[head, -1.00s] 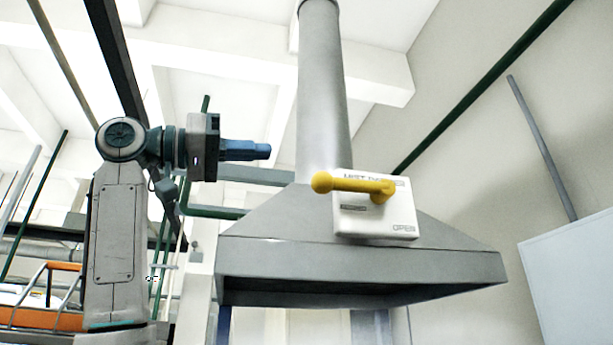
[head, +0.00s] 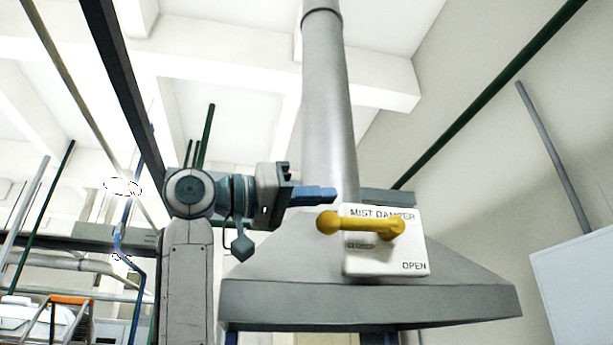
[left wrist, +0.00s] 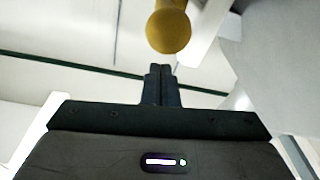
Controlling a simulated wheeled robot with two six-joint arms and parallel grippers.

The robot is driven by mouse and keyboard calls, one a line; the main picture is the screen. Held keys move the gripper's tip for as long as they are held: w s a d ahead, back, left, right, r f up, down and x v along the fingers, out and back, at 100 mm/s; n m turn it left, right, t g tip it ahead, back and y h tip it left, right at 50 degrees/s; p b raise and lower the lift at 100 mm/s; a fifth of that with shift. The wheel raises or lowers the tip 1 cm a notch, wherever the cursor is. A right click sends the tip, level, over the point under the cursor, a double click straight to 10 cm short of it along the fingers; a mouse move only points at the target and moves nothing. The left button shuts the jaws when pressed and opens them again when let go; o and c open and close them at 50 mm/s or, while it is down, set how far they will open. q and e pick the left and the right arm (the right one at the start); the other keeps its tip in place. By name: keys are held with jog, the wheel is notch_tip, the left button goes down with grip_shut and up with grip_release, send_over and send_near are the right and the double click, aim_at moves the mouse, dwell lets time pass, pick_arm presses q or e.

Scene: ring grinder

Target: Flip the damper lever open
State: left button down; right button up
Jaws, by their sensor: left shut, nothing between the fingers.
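The yellow damper lever (head: 360,224) sits on a white box (head: 386,258) marked "MIST DAMPER", with "OPEN" at its lower right. The lever lies about level, its round knob (head: 328,222) at the left end and its pivot at the right. My left gripper (head: 332,194) is shut and empty. In the head view its tips show just above the knob; I see no clear contact. In the left wrist view the shut fingers (left wrist: 160,70) point toward the knob (left wrist: 168,32), which appears just beyond the tips. My right gripper is out of view.
The box is mounted on the sloping face of a grey hood (head: 290,265), with a round duct (head: 328,110) rising behind. A dark green pipe (head: 480,105) runs diagonally at the right. The space left of the knob holds my left arm.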

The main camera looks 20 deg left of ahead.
pick_arm(q)
jog(key=shift+s+a+f, duration=0.15)
jog(key=shift+s+f, duration=0.1)
jog(key=shift+f, duration=0.6)
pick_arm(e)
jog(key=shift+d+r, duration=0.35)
